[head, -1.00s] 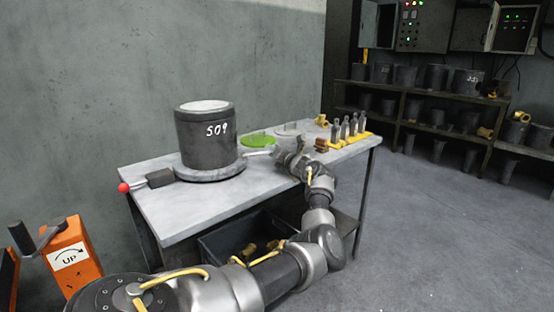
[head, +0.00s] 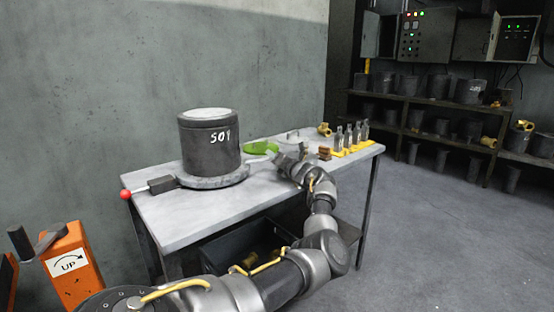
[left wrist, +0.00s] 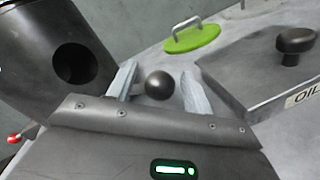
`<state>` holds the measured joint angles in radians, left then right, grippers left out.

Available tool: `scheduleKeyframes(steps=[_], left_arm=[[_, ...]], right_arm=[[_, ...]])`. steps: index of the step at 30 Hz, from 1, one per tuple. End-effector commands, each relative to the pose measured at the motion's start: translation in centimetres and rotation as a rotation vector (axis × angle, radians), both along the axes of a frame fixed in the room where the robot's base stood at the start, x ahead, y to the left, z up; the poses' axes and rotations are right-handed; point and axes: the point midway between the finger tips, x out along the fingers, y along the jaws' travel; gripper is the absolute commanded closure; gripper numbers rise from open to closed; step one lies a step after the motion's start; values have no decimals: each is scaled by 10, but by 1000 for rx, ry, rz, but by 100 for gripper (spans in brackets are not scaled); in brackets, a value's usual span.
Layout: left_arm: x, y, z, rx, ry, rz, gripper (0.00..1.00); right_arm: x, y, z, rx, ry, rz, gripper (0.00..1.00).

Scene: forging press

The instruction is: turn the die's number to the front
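The dark cylindrical die (head: 208,158) stands upright on a round turntable (head: 215,181) on the table. Its white number 509 (head: 220,135) faces right of centre in the head view. In the left wrist view the die (left wrist: 35,60) shows a round dark hole. My left gripper (head: 282,158) is over the table, right of the die. In the left wrist view its fingers (left wrist: 158,88) are open, with a dark ball knob (left wrist: 159,85) between them and gaps on both sides. My right gripper is not in view.
A red-knobbed lever (head: 126,194) sticks out left of the turntable. A green lid (left wrist: 192,38) and a box marked OIL (left wrist: 275,75) are near the gripper. An orange UP post (head: 70,265) is at lower left.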

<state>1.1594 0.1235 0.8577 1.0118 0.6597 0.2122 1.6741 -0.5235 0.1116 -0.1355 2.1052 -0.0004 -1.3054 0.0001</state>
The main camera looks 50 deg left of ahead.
Motion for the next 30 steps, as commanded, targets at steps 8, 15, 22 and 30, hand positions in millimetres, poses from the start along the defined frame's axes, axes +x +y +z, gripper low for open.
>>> scheduleKeyframes(steps=[8, 15, 22, 30], left_arm=[[1, -3, 0, -1, 0, -1, 50], [-3, -37, -2, -1, -1, -2, 50], [-9, -81, -1, -1, -1, -2, 50], [-13, -106, -1, -1, 1, 1, 50]], right_arm=[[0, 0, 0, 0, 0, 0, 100], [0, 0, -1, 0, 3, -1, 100], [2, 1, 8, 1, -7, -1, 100], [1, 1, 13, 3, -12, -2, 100]])
